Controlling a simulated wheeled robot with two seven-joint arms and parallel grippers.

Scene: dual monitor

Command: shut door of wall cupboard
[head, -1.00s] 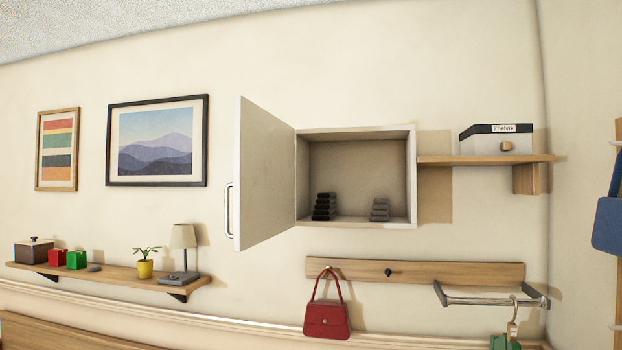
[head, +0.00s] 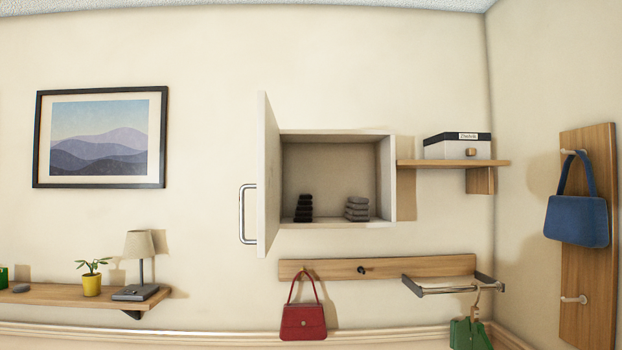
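The wall cupboard (head: 386,182) is a white box on the wall near the middle of the head view. Its door (head: 268,175) stands open, hinged on the left side and swung out toward me. A metal bar handle (head: 242,214) is on the door's outer face, to the left. Inside the cupboard are a dark stack (head: 303,209) and a grey stack (head: 357,209) on the floor of the box. Neither of my grippers shows in the view.
Right of the cupboard, a wooden shelf (head: 440,162) holds a labelled box (head: 457,150). Below is a hook rail (head: 420,266) with a red handbag (head: 303,321). A lower-left shelf (head: 60,295) carries a lamp (head: 139,245) and plant (head: 92,283). A blue bag (head: 577,220) hangs at right.

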